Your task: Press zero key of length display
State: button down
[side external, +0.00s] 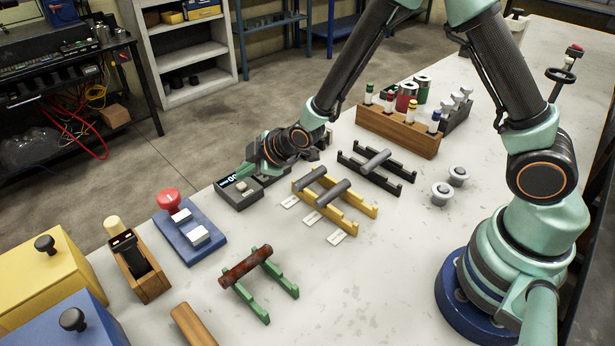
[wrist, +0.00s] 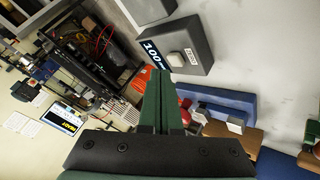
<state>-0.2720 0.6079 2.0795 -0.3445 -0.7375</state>
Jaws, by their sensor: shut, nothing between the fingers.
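The length display is a dark grey box (side external: 241,196) near the bench's far edge in the side view, with a small lit screen (side external: 229,181). In the wrist view the box (wrist: 198,28) is at the top, its screen (wrist: 152,52) showing light digits. My gripper (side external: 242,172) is shut and empty, close to the display. In the wrist view its fingertips (wrist: 160,72) lie just below the screen and key; I cannot tell whether they touch the box.
A yellow rack (side external: 355,227) with grey bars and a black rack (side external: 402,180) stand right of the display. A blue base (side external: 190,245) with a red knob (side external: 169,199) stands to its left. A wooden block (side external: 395,130) with capped items stands behind.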

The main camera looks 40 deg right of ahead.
jog(key=shift+r, duration=0.1)
jog(key=shift+r, duration=2.35)
jog(key=s+d+r+m+g+h, duration=0.1)
jog(key=s+d+r+m+h, duration=0.1)
jog(key=s+d+r+m, duration=0.7)
jog(key=s+d+r+m+g, duration=0.1)
jog(key=s+d+r, duration=0.1)
jog(key=s, duration=0.4)
jog(key=s+d+r+m+g, duration=0.1)
jog(key=s+d+r, duration=0.1)
jog(key=s, duration=0.4)
jog(key=shift+d+r+m+h, duration=0.3)
jog(key=shift+d+r, duration=0.1)
jog(key=shift+r, duration=0.5)
